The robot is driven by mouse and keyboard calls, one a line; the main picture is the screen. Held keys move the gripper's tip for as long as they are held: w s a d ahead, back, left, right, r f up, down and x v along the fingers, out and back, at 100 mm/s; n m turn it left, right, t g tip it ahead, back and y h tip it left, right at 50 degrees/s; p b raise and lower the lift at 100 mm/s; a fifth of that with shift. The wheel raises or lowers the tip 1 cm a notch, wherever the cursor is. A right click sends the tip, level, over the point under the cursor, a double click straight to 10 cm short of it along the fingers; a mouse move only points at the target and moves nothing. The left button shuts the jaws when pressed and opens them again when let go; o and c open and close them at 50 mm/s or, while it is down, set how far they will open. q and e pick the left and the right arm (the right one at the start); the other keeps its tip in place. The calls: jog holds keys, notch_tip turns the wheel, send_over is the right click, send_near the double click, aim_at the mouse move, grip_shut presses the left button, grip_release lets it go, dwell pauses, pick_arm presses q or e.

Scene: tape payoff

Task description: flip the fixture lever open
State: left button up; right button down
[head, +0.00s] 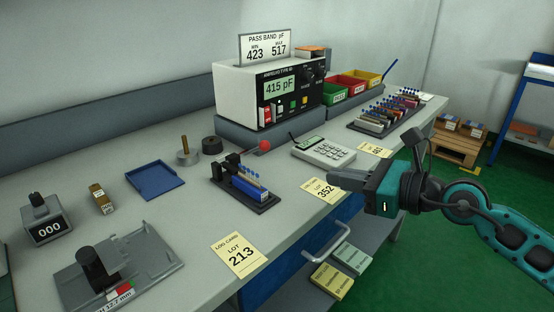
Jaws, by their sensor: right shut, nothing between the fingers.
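The fixture (268,205) is a dark base on the bench, with a blue body and several thin pins on top. Its lever ends in a red ball knob (265,146), raised up and to the right of the black block at the fixture's back. My right gripper (335,180) comes in from the right, to the right of the fixture and apart from it and the knob. Its fingers are shut with nothing between them, above the bench's front edge. My left gripper is not in view.
A meter (245,92) reading 415 pF stands behind the fixture. A calculator (323,152) lies to the right, and a LOT 352 card (322,191) near the gripper. A blue tray (155,180) and a grey device (135,255) lie left. Bare bench surrounds the fixture's left.

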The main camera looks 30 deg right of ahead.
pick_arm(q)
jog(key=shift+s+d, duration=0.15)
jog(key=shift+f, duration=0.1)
pick_arm(e)
jog(key=shift+w, duration=0.1)
jog(key=x, duration=1)
jog(key=shift+r, duration=0.1)
jog(key=shift+w+a+r+p, duration=0.5)
jog(key=shift+w+r, duration=0.1)
jog(key=shift+w, duration=0.1)
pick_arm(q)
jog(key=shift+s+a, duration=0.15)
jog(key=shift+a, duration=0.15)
pick_arm(e)
jog(key=shift+w+a+r, duration=0.35)
jog(key=shift+w+r, duration=0.05)
jog(key=shift+w, duration=0.25)
